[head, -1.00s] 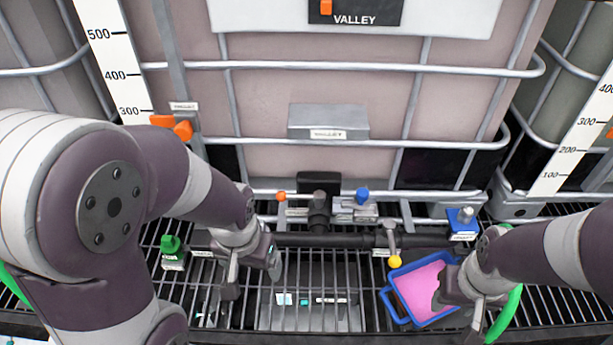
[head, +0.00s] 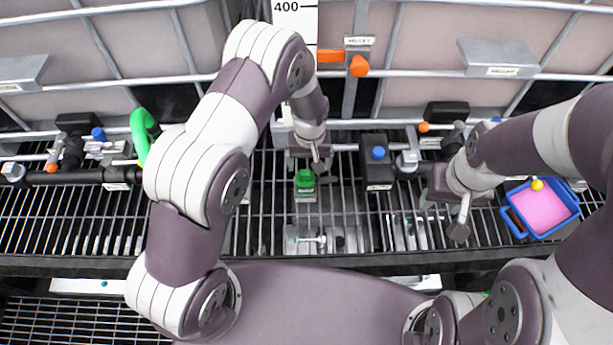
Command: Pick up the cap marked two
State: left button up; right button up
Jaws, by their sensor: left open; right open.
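No marking "two" is legible, so I cannot tell which part is the cap marked two. A green knob-shaped cap (head: 305,180) stands on a small labelled block on the grating. My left gripper (head: 311,167) is open, pointing down just above and behind the green cap; I cannot tell whether its fingers touch it. A blue cap (head: 378,153) tops a dark box to the right of the green one. My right gripper (head: 462,218) is open over the grating, left of the blue tray (head: 515,222) with a pink inside.
A dark pipe (head: 70,178) with valves runs along the grating at left, beside a green curved handle (head: 143,130). A yellow ball (head: 537,184) shows at the tray's back edge. Caged tanks with an orange handle (head: 358,66) stand behind. Small fittings (head: 312,240) lie below the grating's front.

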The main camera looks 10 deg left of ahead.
aim_at(305, 172)
pick_arm(q)
jog(key=f, duration=0.1)
jog(key=a+f+p, duration=0.1)
jog(key=f+p, duration=0.1)
jog(key=shift+s+a+f, duration=0.1)
jog(key=shift+a+f, duration=0.15)
jog(key=shift+f, duration=0.1)
notch_tip(305, 172, down, 2)
jog(key=shift+d+f, duration=0.25)
jog(key=shift+f, duration=0.05)
jog(key=c, duration=1.2)
